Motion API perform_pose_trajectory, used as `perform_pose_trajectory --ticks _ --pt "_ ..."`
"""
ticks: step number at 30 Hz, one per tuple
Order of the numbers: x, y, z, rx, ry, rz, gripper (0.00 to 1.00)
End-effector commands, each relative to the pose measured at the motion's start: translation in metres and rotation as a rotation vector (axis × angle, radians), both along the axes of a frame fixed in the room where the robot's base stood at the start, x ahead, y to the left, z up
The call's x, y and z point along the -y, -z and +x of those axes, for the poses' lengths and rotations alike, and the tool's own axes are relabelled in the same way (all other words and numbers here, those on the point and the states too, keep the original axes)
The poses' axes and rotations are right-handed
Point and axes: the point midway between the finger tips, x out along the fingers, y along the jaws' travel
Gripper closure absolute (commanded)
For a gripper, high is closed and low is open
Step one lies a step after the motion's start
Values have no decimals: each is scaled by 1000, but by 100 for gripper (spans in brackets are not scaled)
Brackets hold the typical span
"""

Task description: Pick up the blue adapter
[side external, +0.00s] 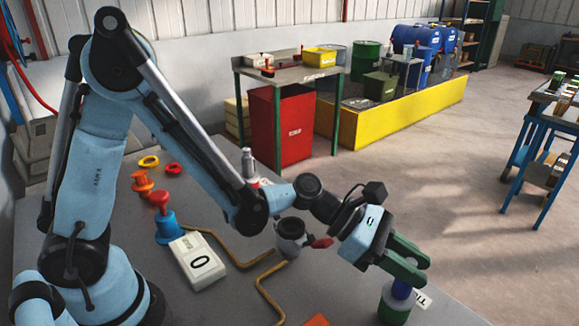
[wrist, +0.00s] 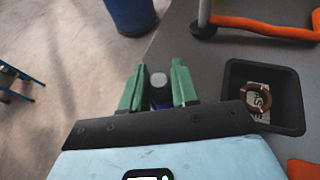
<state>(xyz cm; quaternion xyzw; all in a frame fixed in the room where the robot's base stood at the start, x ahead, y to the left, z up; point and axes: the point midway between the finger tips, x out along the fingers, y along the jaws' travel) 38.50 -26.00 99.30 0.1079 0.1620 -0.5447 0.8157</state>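A black tray (wrist: 239,82) with a brown ring lies right of the gripper in the wrist view. An orange-handled tool (wrist: 262,27) lies behind it. A white box (side external: 198,261), bent brown pipes (side external: 268,285) and a blue piece with a red knob (side external: 167,225) stand on the table.

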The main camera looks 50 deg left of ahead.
Motion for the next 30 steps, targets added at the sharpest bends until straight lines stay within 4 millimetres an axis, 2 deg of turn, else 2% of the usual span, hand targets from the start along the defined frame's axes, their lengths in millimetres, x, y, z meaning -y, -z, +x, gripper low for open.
perform_pose_trajectory --ticks 1,3,4,22,30 --pt "0 0 0 0 0 1 88" --pt "0 0 0 0 0 2 99" --pt "0 0 0 0 0 2 100" --pt "-1 0 0 0 1 7 100" --pt "-1 -17 0 1 1 3 100"
